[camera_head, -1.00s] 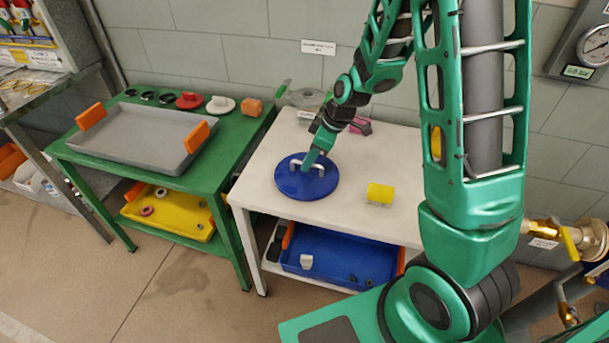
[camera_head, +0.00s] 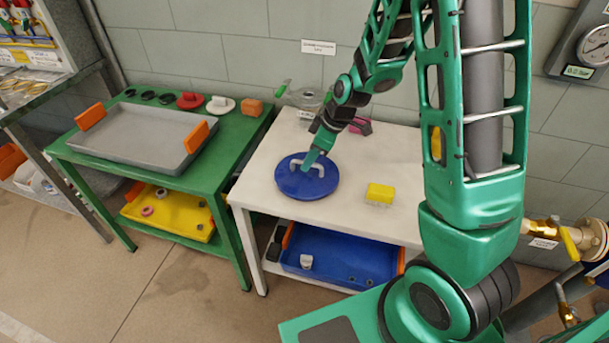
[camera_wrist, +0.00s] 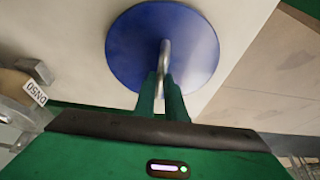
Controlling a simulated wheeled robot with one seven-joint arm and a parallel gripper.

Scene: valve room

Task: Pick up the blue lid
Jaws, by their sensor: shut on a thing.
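The blue lid (camera_head: 292,182) is a round disc with a pale arched handle, on the white table (camera_head: 257,211) in the head view. My gripper (camera_head: 310,163) reaches down to it from the upper right and is shut on the lid's handle. In the wrist view the lid (camera_wrist: 128,42) lies beyond my fingers, and both green fingers (camera_wrist: 162,90) close around the grey handle (camera_wrist: 165,58). The lid looks flat, and I cannot tell whether it touches the table. My fingers hide part of the handle.
A yellow block (camera_head: 381,192) sits right of the lid. A clear flanged part (camera_head: 304,98) and a pink object (camera_head: 361,127) are behind it. A blue tray (camera_head: 340,262) is on the shelf below. The green table (camera_head: 232,130) with a grey tray (camera_head: 150,118) stands left.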

